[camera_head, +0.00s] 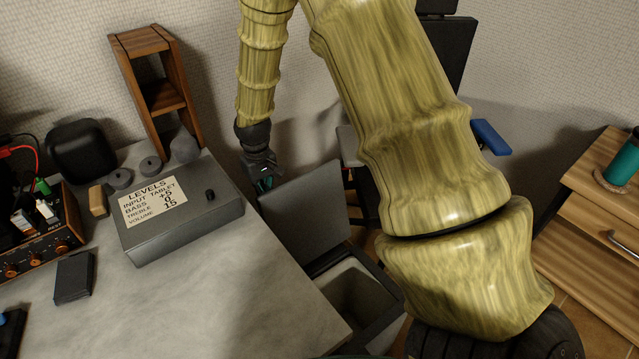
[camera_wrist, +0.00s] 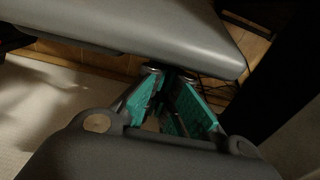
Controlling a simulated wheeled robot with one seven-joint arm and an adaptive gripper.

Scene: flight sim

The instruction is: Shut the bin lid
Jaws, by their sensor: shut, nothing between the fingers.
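The grey bin (camera_head: 388,317) stands on the floor beside the table's right edge. Its inside shows, light and apparently empty, partly hidden by my arm. The bin lid (camera_head: 305,213) is open, raised steeply at the bin's far left side. My gripper (camera_head: 264,184) hangs just left of the lid's upper left corner, near the table's back right corner. I cannot tell whether it touches the lid. In the wrist view, my gripper (camera_wrist: 172,115) has teal finger pads and holds nothing. A grey slab (camera_wrist: 150,28) lies beyond the fingertips; I cannot tell whether it is the lid.
The table (camera_head: 225,300) on the left bears a grey levels box (camera_head: 185,225) close to my gripper, and a wooden shelf (camera_head: 155,90) at the back. A dark chair with a blue armrest (camera_head: 490,137) is behind my arm. A wooden drawer unit (camera_head: 595,205) stands right.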

